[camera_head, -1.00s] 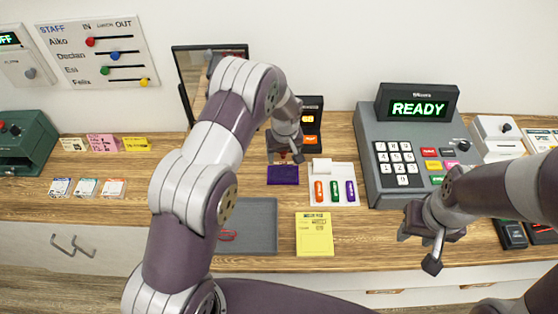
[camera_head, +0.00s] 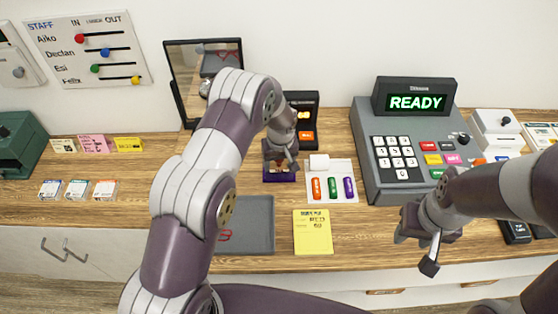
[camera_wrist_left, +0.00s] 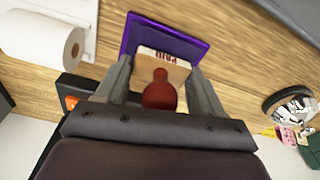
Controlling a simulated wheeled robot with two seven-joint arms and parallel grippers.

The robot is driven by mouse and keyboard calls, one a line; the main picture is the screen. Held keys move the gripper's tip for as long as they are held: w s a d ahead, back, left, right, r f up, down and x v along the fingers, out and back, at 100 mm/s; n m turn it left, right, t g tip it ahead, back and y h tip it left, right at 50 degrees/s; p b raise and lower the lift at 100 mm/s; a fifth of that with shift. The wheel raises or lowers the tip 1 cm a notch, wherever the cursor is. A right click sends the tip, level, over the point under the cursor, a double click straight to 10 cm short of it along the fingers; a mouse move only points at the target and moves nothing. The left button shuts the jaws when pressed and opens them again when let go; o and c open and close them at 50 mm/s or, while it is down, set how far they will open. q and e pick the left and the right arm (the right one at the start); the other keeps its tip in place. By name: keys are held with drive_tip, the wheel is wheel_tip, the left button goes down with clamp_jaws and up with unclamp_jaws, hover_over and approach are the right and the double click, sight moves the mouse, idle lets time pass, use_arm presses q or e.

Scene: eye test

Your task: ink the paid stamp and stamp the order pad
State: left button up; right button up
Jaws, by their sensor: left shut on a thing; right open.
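My left gripper (camera_head: 281,163) is shut on the paid stamp, just over the purple ink pad (camera_head: 279,178). In the left wrist view the stamp (camera_wrist_left: 159,92) has a dark red knob handle and a wooden base with a PAID label, between the two fingers of the gripper (camera_wrist_left: 163,90). The ink pad (camera_wrist_left: 132,38) lies behind and below its base; I cannot tell whether they touch. The yellow order pad (camera_head: 313,233) lies flat nearer the front edge, its face uncovered. My right gripper (camera_head: 417,245) is open and empty, to the right of the order pad.
A white tray (camera_head: 343,171) with a paper roll and orange, green and purple pieces is right of the ink pad. A grey mat (camera_head: 262,225) lies left of the order pad. A cash register (camera_head: 365,160) reading READY stands right; a mirror (camera_head: 176,72) stands behind.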

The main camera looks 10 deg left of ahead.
use_arm(q)
drive_tip(key=shift+f+b, duration=0.55)
drive_tip(key=shift+f, duration=0.05)
idle(1.7)
drive_tip(key=shift+r, duration=0.1)
drive_tip(key=shift+r+p, duration=2.15)
drive_tip(key=shift+r, duration=1.35)
